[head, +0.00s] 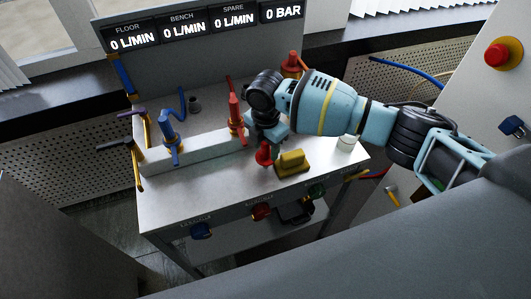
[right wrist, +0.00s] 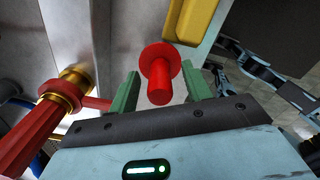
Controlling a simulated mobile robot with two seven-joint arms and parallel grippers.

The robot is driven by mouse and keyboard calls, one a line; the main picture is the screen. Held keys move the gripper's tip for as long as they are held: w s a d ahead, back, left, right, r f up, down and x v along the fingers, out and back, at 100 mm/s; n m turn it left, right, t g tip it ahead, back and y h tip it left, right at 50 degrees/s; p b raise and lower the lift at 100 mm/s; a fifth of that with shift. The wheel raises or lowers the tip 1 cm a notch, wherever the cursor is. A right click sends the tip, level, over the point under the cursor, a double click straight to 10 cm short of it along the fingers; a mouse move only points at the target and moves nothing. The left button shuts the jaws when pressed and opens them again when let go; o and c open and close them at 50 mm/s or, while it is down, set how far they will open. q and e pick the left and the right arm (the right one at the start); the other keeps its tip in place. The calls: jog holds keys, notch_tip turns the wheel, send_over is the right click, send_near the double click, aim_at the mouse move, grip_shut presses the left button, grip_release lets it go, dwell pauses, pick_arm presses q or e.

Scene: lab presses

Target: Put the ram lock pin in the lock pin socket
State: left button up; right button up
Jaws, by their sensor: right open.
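A red pin with a round collar, which looks like the ram lock pin (head: 264,154), stands on the white bench beside a yellow block (head: 292,163). My right gripper (head: 268,137) is over the pin from behind. In the right wrist view my right gripper (right wrist: 160,90) is open, with its green fingers on either side of the red pin (right wrist: 160,72). Gaps show between the fingers and the pin. I cannot tell which part is the lock pin socket; a small dark round fitting (head: 195,104) sits at the back left of the bench. My left gripper is out of view.
A raised white rail (head: 195,152) carries a blue valve (head: 170,136) and a red valve (head: 235,110), close to my right gripper. Another red fitting (head: 292,64) stands behind my arm. A white cylinder (head: 346,143) is at the right.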

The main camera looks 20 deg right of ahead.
grip_shut()
jog(key=shift+r, duration=0.2)
